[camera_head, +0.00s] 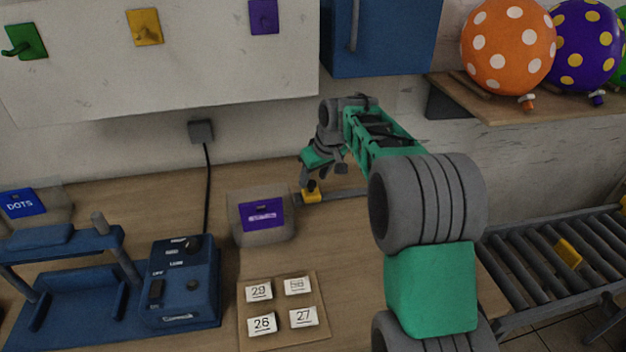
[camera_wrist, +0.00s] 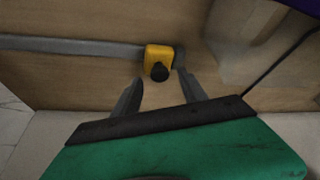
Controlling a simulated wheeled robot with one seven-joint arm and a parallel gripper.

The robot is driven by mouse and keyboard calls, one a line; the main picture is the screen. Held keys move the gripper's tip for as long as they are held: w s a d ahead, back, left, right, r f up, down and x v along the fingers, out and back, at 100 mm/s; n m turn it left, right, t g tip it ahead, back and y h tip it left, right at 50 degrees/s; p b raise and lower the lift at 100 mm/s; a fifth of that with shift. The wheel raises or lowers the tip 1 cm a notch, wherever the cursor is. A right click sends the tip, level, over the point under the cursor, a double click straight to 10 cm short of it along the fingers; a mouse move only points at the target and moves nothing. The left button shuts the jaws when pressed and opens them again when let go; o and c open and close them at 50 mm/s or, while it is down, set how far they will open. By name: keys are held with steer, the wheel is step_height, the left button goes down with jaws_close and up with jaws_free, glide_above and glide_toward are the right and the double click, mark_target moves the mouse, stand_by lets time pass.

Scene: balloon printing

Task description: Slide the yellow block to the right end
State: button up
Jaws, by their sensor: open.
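The yellow block (camera_head: 312,196) sits at the left end of a grey rail (camera_head: 346,192) on the wooden table. In the wrist view the yellow block (camera_wrist: 153,53) has a dark round knob on its face, and the rail (camera_wrist: 75,46) runs away from it to the picture's left. My gripper (camera_head: 315,178) is just above the block in the head view. In the wrist view my gripper (camera_wrist: 160,84) is open, with its two dark fingers spread just below the block and knob. Nothing is between the fingers. Whether a finger touches the block cannot be told.
A grey holder with a purple label (camera_head: 262,214) stands close left of the block. A blue control box (camera_head: 180,282) and a number card board (camera_head: 284,311) are nearer. A roller conveyor (camera_head: 545,262) lies right, with a yellow piece (camera_head: 568,252) on it. Balloons (camera_head: 508,46) rest on a shelf.

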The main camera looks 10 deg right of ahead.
steer(key=shift+x, duration=1)
steer(key=shift+r, duration=0.1)
jaws_close()
stand_by(0.6)
